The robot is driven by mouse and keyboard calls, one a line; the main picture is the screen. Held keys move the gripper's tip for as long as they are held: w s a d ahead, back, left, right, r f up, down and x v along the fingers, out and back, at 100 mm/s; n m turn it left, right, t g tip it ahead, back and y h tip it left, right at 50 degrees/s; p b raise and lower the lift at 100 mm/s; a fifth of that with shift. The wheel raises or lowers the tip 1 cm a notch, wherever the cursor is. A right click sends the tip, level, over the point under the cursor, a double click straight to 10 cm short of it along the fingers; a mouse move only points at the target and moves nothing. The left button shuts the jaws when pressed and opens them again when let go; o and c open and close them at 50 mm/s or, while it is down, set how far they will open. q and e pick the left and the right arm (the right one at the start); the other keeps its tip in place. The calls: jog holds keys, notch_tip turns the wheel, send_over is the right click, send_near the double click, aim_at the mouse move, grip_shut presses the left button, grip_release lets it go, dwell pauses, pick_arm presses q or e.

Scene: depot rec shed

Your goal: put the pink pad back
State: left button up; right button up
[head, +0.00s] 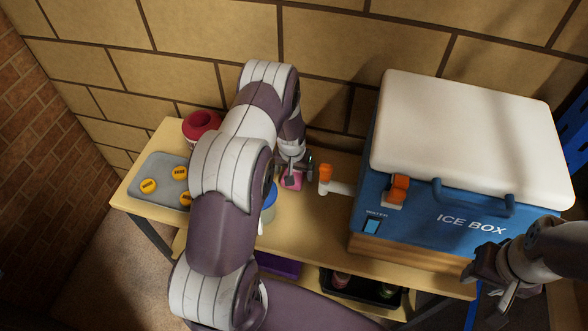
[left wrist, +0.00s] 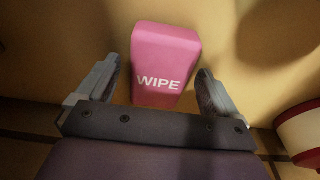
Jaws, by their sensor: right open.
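The pink pad (head: 291,181) lies on the wooden bench beneath my left gripper (head: 292,167), partly hidden by it in the head view. In the left wrist view the pad (left wrist: 165,68), marked WIPE, shows between the two fingers of my left gripper (left wrist: 160,85). The fingers are apart, with a gap on each side of the pad, so the gripper is open and not holding it. My right gripper (head: 497,288) is open and empty at the lower right, in front of the ice box.
A blue ice box (head: 430,228) with white lid and orange-handled tap (head: 342,187) stands right of the pad. My left arm partly hides a blue-and-white cup (head: 268,205). A grey tray (head: 150,172) with yellow discs and a red round container (head: 200,124) are left on the bench (head: 305,228).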

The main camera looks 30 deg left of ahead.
pick_arm(q)
jog(key=shift+r, duration=0.1)
notch_tip(320, 180, up, 12)
jog(key=s, duration=0.1)
jog(key=shift+s+d, duration=0.25)
jog(key=shift+s, duration=0.1)
